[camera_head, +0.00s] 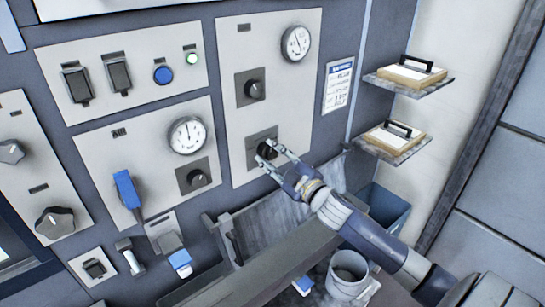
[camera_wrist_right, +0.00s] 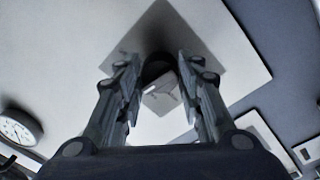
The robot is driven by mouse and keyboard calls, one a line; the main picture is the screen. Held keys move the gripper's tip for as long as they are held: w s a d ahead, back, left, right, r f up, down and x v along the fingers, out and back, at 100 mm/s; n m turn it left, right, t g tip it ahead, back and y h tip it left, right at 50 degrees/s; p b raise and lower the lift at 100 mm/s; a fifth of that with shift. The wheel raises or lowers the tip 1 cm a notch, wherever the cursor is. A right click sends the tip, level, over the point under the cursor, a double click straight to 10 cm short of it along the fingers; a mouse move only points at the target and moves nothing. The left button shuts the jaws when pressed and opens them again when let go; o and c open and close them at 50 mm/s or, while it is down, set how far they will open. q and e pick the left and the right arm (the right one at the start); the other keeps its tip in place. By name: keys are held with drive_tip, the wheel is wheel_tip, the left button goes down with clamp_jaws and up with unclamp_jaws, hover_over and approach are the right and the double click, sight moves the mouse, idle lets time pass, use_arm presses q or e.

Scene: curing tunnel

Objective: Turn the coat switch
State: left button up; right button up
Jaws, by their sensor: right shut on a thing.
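A lower black rotary knob (camera_head: 266,149) sits on a dark square plate on the tall white panel (camera_head: 235,125). My right gripper (camera_head: 271,156) reaches it from the lower right, its two fingers around the knob. In the right wrist view the dark round knob (camera_wrist_right: 155,68) lies between the fingertips, which are shut on it. The knob's marking is hidden by the fingers. I cannot read a label that names the coat switch. My left gripper is not in view.
Above is a similar black knob (camera_head: 254,89) and a gauge (camera_head: 296,43). The panel to the left has another gauge (camera_head: 187,135), a knob (camera_head: 194,178) and a blue lever (camera_head: 128,189). A sloped grey trough (camera_head: 290,222) lies below my arm. Two shelves (camera_head: 393,154) jut out at right.

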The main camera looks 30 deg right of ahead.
drive_tip(key=n, duration=0.7)
drive_tip(key=shift+d+n+y, duration=0.1)
drive_tip(key=shift+n+y, duration=0.2)
drive_tip(key=shift+n, duration=0.1)
drive_tip(key=n, duration=0.3)
drive_tip(key=shift+r+n, duration=0.1)
drive_tip(key=shift+n, duration=0.3)
drive_tip(key=shift+n+y, duration=0.3)
drive_tip(key=shift+n, duration=1.7)
drive_tip(key=o, duration=1.1)
drive_tip(key=shift+s+d+f, duration=0.1)
drive_tip(key=shift+s+d, duration=0.15)
drive_tip(key=shift+s, duration=1.75)
drive_tip(key=shift+s+d+f, duration=0.1)
drive_tip(key=shift+s+d, duration=0.2)
drive_tip(key=shift+s, duration=1.65)
drive_tip(key=shift+s+d, duration=0.25)
drive_tip(key=shift+s, duration=1.75)
